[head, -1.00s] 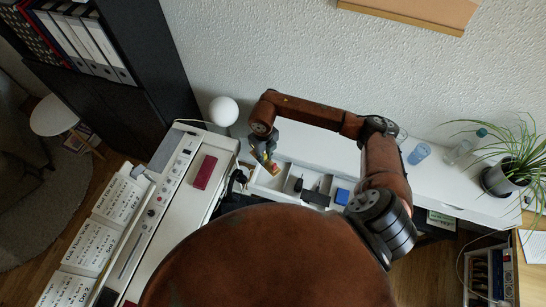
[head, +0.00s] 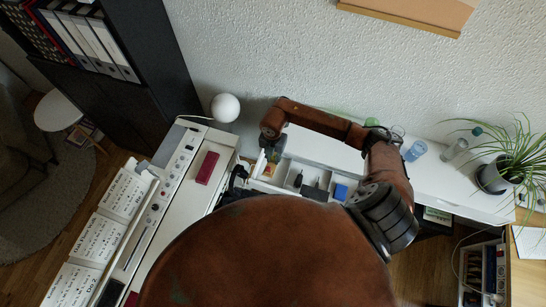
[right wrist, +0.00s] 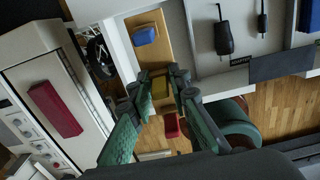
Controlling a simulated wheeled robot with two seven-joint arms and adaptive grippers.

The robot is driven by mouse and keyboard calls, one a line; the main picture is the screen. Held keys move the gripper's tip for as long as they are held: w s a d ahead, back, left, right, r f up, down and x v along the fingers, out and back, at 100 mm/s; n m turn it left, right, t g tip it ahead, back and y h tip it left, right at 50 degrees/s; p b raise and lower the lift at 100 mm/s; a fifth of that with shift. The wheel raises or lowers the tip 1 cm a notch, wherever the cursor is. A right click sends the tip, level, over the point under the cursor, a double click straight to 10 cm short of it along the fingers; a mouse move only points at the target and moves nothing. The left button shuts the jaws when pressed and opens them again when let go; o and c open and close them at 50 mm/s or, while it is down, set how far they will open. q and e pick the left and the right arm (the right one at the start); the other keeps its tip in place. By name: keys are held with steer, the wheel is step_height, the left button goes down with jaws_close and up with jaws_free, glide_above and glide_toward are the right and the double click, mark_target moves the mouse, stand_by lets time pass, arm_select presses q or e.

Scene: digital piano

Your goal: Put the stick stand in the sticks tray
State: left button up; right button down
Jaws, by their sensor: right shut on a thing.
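The stick stand (right wrist: 157,55) is a light wooden strip with blue, yellow and red blocks. My right gripper (right wrist: 163,82), with green fingers, is shut on it around the yellow block. In the head view the stand (head: 270,170) shows just below my right gripper (head: 271,160), at the left end of the white compartment tray (head: 293,170). The stand appears over the left compartment; whether it touches the bottom I cannot tell. Which compartment is the sticks tray I cannot read. My left gripper is not in view.
Dark tools (head: 299,181) and a blue box (head: 341,192) occupy neighbouring compartments. The white piano (head: 186,190) with a red box (head: 207,167) stands to the left. A round white lamp (head: 225,107) stands behind. Glasses (head: 416,151) and a plant (head: 492,175) are at the right.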

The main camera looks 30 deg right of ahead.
step_height(320, 180, down, 7)
steer(key=b, duration=0.5)
steer(key=shift+f, duration=0.2)
steer(key=shift+f+b, duration=1.7)
steer(key=shift+f, duration=0.75)
steer(key=c, duration=1.7)
jaws_free()
steer(key=shift+r, duration=0.15)
steer(key=shift+r+p, duration=2.05)
steer(key=shift+r, duration=0.35)
